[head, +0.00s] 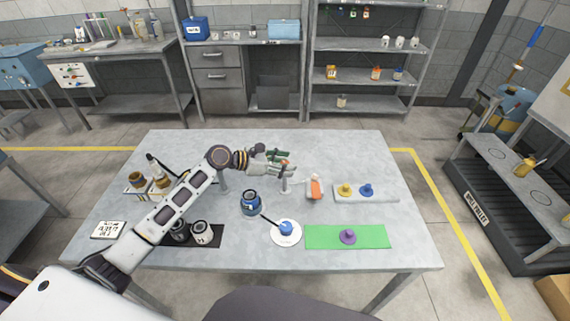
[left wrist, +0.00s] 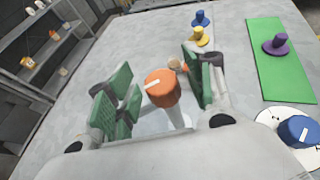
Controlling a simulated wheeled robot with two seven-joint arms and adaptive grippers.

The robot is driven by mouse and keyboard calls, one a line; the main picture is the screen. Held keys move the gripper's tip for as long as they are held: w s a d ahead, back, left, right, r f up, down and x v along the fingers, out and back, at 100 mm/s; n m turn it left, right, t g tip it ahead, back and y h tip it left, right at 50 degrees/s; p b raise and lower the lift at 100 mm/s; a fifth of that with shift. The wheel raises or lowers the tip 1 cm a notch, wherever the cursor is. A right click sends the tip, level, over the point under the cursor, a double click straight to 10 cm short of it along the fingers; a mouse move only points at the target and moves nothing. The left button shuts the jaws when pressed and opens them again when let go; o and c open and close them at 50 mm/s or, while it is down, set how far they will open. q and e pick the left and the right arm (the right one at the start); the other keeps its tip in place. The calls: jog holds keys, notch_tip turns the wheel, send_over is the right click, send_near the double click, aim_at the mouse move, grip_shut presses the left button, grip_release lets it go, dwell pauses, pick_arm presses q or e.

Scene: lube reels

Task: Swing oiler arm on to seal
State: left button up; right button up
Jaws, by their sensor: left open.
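My left gripper (head: 275,161) reaches in over the middle of the table. Its green-padded fingers also show in the left wrist view (left wrist: 160,88); they are open, with an orange knob (left wrist: 162,88) bearing a white stripe between them. In the head view the fingers partly hide this knob above a pale post (head: 286,186). Just right of it stands an orange-and-white piece (head: 315,189). A blue knob (head: 286,228) sits on a white marked disc, with a dark rod pointing up-left. I cannot tell which piece is the oiler arm or the seal. My right gripper is not in view.
A blue jar (head: 250,201) stands on the table left of the disc. Yellow (head: 345,189) and blue (head: 367,190) pegs stand on a pale strip. A purple peg (head: 348,236) stands on a green mat (head: 320,232).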

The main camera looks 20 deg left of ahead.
pick_arm(q)
jog(key=shift+d, duration=0.1)
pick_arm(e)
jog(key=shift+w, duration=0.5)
pick_arm(q)
jog(key=c, duration=1.1)
jog(key=shift+w, duration=0.1)
grip_shut()
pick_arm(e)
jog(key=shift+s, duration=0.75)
